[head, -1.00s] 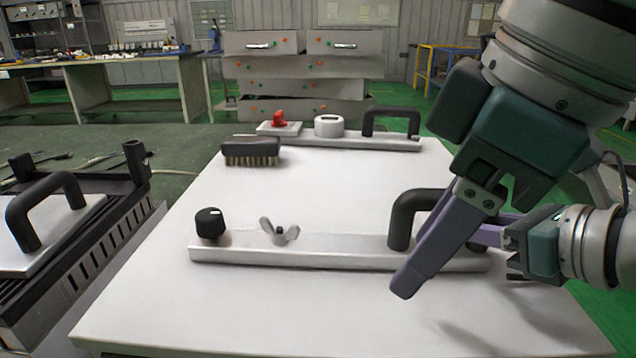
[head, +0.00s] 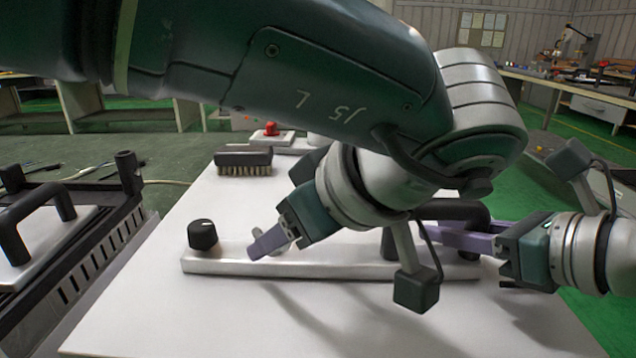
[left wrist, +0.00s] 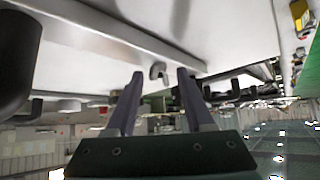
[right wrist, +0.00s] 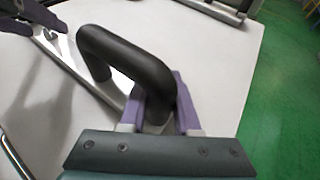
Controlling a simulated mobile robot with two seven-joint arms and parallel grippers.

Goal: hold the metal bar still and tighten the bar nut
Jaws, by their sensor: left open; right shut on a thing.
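The metal bar (head: 220,266) lies on the white tabletop, with a black knob (head: 203,234) at its left end and a black arched handle (head: 450,208) at its right. My right gripper (head: 440,236) is shut on the handle; the right wrist view shows its fingers (right wrist: 160,115) around the handle's near leg (right wrist: 155,85). My left gripper (head: 268,243) is open over the bar, right of the knob. The bar nut, a winged nut, is mostly hidden by the left fingers in the head view. In the left wrist view the nut (left wrist: 158,70) shows between and beyond the open fingertips.
A brush (head: 243,162) and a block with a red knob (head: 271,129) sit at the back of the white table (head: 130,305). A black rack (head: 100,240) with a handled plate stands at the left. The front of the tabletop is clear.

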